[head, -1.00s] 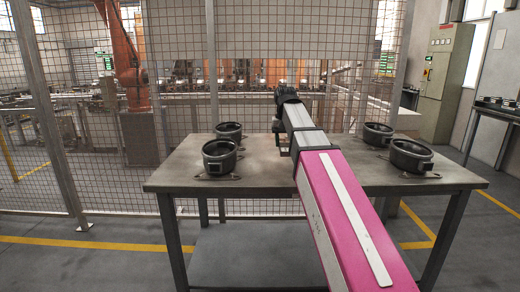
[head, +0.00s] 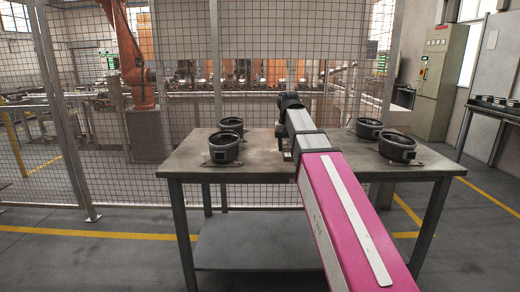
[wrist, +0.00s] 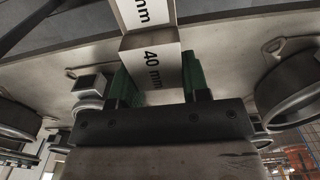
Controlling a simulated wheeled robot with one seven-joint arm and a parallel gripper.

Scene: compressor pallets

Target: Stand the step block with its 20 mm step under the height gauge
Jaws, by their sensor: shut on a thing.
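In the wrist view my gripper (wrist: 155,85) has green-padded fingers shut on the step block (wrist: 151,68). The block is pale metal; the face between the fingers reads "40 mm". Another face (wrist: 145,12), reading "mm" with its number cut off, extends past it to the top edge. A small grey metal object with a squarish top (wrist: 88,88) lies beyond the left finger; I cannot tell whether it is the height gauge. In the head view my arm reaches over the table (head: 260,172) and hides the block; the gripper itself cannot be made out.
Black round housings stand on the table: two on the left (head: 223,149) (head: 231,124) and two on the right (head: 397,147) (head: 368,127). The front middle of the table is bare on the left of my arm. A wire fence (head: 180,60) stands behind it.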

